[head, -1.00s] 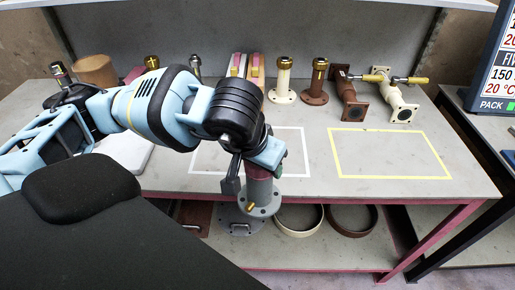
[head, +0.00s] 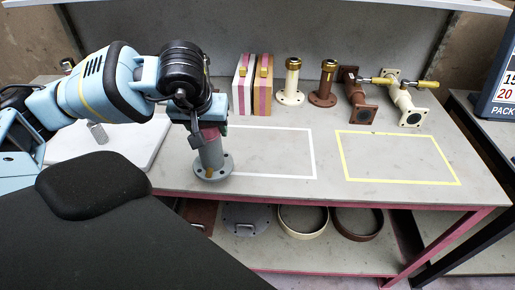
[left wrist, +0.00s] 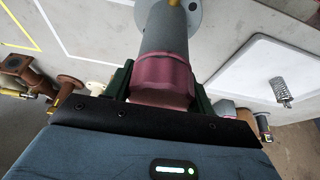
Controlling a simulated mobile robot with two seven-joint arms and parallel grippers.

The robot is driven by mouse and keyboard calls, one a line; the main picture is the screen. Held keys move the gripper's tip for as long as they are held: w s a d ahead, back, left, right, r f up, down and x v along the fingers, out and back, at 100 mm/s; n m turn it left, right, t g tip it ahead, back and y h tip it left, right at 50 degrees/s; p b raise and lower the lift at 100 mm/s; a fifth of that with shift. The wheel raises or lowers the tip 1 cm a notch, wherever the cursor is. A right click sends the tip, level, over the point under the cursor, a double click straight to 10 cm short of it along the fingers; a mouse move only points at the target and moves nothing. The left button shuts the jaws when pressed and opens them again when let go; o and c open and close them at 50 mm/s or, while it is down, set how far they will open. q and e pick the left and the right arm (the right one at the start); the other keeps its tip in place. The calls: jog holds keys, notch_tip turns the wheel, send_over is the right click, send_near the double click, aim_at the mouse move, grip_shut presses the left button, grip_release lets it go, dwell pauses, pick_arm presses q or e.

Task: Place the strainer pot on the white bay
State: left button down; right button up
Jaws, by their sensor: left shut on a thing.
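The strainer pot (head: 211,154) is a grey cylinder with a round flange at its lower end and a maroon band at the top. My left gripper (head: 208,127) is shut on it near the maroon band and holds it upright. In the left wrist view the pot (left wrist: 165,40) sits between the dark green fingers (left wrist: 160,88). The white bay (head: 275,128) is a white outline on the grey table. The pot overlaps its left front part in the head view; whether the flange touches the table I cannot tell. The bay's left edge is hidden by arm and pot.
A white tray (head: 133,147) with a mesh cylinder (head: 97,133) lies left of the pot. A yellow-outlined bay (head: 400,183) is clear at right. Two striped blocks (head: 263,85), a cream pipe (head: 291,85), a brown pipe (head: 325,85) and valve pieces (head: 405,100) stand behind.

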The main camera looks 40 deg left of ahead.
pick_arm(q)
jog(key=w+d+f+p, duration=0.1)
jog(key=w+d, duration=0.1)
jog(key=w, duration=1.3)
jog(key=shift+d, duration=0.15)
pick_arm(e)
jog(key=shift+w+r, duration=0.25)
jog(key=shift+r, duration=0.4)
pick_arm(q)
jog(key=shift+w+f, duration=0.1)
jog(key=shift+w, duration=0.05)
jog(key=f, duration=0.3)
jog(key=shift+w+d+f+p, duration=0.1)
jog(key=shift+w+f+p, duration=0.2)
pick_arm(e)
jog(key=shift+w+r, duration=0.3)
jog(key=shift+r, duration=0.05)
pick_arm(q)
jog(key=shift+f, duration=0.15)
jog(key=c, duration=0.5)
grip_release()
pick_arm(e)
jog(key=shift+s+f, duration=0.15)
